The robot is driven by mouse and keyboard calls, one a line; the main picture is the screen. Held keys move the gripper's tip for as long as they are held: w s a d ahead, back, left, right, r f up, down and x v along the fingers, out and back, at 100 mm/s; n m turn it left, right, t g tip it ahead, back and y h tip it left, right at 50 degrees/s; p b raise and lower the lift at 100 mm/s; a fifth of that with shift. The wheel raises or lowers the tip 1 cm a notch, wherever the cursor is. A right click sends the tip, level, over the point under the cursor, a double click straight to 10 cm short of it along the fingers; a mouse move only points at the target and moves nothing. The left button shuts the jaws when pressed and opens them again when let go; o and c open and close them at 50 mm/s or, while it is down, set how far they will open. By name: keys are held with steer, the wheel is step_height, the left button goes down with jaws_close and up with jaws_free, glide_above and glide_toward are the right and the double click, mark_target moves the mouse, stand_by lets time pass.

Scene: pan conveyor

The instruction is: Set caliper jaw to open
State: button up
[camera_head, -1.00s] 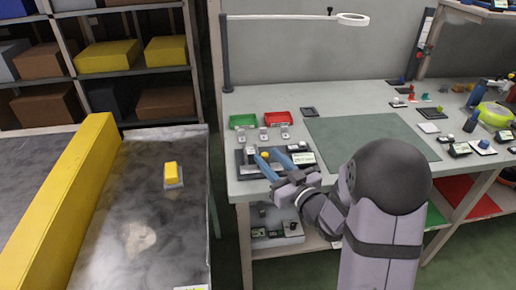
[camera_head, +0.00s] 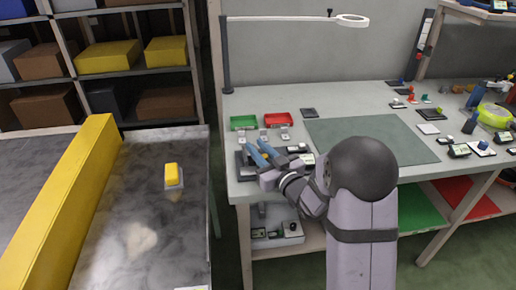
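My gripper (camera_head: 257,149), with two blue fingers, reaches over a dark fixture (camera_head: 242,172) at the front left of the workbench. The fixture carries small grey and dark blocks, and a device with a pale label (camera_head: 306,158) stands at its right end. The fingers lie close together over the fixture. I cannot tell whether anything is between them. No caliper can be clearly made out; the fingers and wrist hide the fixture's middle, so the jaw's position cannot be read.
Behind the fixture are several small grey pieces (camera_head: 284,134), a green tray (camera_head: 243,122) and a red tray (camera_head: 278,119). A green mat (camera_head: 370,138) covers the middle of the bench. On the left, a yellow button box (camera_head: 172,174) sits on the conveyor (camera_head: 130,235).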

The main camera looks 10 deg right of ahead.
jaws_close()
steer(key=shift+d, duration=1.95)
steer(key=o, duration=0.5)
jaws_free()
steer(key=shift+d, duration=0.15)
steer(key=shift+b+v, duration=0.4)
steer(key=shift+v, duration=3.25)
steer(key=shift+r, duration=0.1)
